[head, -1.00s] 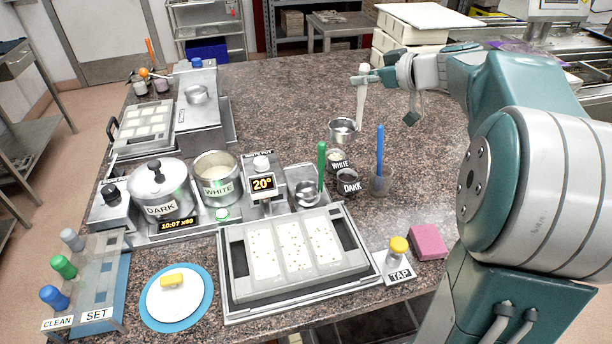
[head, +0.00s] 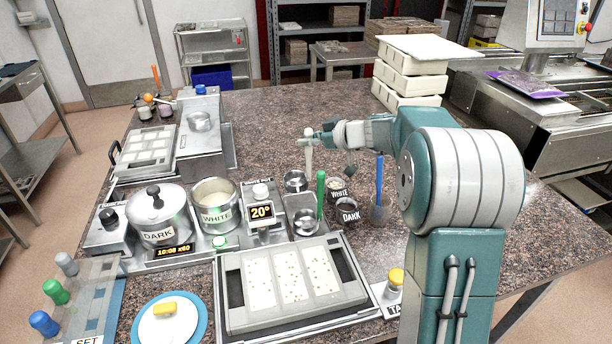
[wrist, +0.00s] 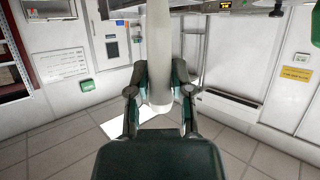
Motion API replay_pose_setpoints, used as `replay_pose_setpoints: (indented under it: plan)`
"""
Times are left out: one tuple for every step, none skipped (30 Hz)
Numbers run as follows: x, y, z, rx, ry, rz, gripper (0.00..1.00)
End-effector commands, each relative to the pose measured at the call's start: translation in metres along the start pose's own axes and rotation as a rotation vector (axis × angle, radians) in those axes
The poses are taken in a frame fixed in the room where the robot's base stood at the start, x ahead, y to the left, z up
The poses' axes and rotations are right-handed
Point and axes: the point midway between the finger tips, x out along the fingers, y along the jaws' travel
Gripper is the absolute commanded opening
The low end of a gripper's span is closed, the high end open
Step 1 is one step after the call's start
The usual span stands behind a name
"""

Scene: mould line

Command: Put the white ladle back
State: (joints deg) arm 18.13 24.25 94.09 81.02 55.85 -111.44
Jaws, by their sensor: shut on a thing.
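My gripper (head: 311,138) is shut on the white handle of the white ladle (head: 309,158), which hangs upright with its metal bowl (head: 296,181) lowest. The bowl is over or at the back of a small steel rest (head: 298,201), behind another steel bowl (head: 306,221) near a green handle (head: 321,190). I cannot tell whether the ladle's bowl touches the rest. In the wrist view the white handle (wrist: 158,55) stands between the two fingers of my gripper (wrist: 160,98); the bowl is hidden there.
The WHITE pot (head: 216,212) and lidded DARK pot (head: 159,222) stand left of the 20° display (head: 262,211). Small WHITE and DARK cups (head: 347,212) and a blue-handled tool (head: 379,180) stand to the right. A filled mould (head: 291,277) lies in front.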

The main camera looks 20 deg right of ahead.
Motion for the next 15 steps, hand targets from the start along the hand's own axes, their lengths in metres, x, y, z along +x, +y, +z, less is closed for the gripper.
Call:
replay_pose_setpoints:
  plan:
    - [0.001, 0.001, 0.006, 0.002, 0.001, 0.001, 0.0]
    - [0.002, 0.002, 0.009, 0.003, 0.002, 0.001, 0.0]
    - [0.003, 0.002, 0.013, 0.004, 0.002, 0.001, 0.0]
    - [0.004, 0.002, 0.016, 0.003, 0.002, 0.001, 0.0]
    - [0.005, 0.002, 0.019, 0.003, 0.001, 0.001, 0.0]
    - [0.007, 0.002, 0.025, 0.005, 0.002, 0.001, 0.0]
    - [0.009, 0.002, 0.03, 0.005, 0.002, 0.001, 0.0]
    - [0.011, 0.002, 0.036, 0.007, 0.002, 0.0, 0.0]
    - [0.014, 0.002, 0.043, 0.006, 0.001, 0.0, 0.0]
    - [0.016, 0.002, 0.047, 0.006, 0.002, 0.0, 0.0]
    - [0.018, 0.002, 0.05, 0.005, 0.002, 0.001, 0.0]
    - [0.02, 0.001, 0.054, 0.004, 0.002, 0.001, 0.0]
    - [0.021, 0.001, 0.057, 0.002, 0.002, 0.001, 0.0]
    - [0.021, 0.0, 0.058, 0.002, 0.002, 0.001, 0.0]
    - [0.022, 0.0, 0.059, 0.002, 0.003, 0.001, 0.0]
